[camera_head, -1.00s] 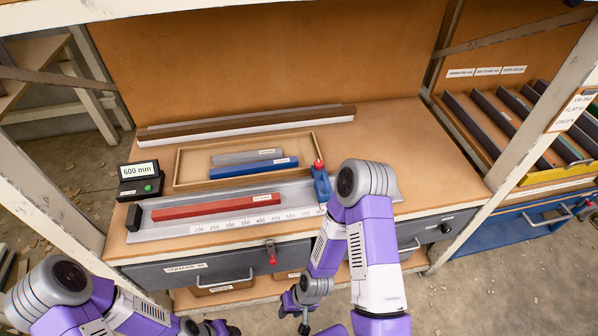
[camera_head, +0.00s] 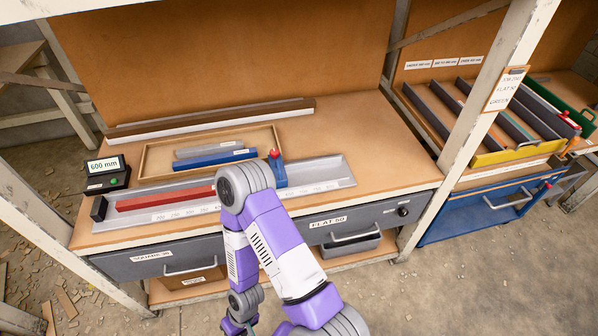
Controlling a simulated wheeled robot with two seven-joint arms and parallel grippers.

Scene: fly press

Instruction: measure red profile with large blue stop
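The red profile (camera_head: 165,198) lies in the grey measuring channel (camera_head: 322,170) along the front of the bench, its right part hidden by my arm. A blue stop with a red knob (camera_head: 277,170) stands on the channel, right of the profile. A black end block (camera_head: 99,208) is at the channel's left end. The display (camera_head: 103,167) reads 600 mm. My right gripper (camera_head: 238,326) is low in front of the bench, partly cut off by the lower edge; its fingers do not show clearly. My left gripper is out of view.
A wooden tray (camera_head: 146,160) behind the channel holds a grey bar (camera_head: 208,147) and a blue bar (camera_head: 228,158). A rack with several dark dividers (camera_head: 428,112) stands right, above a blue drawer (camera_head: 490,208). An upright post separates the two benches.

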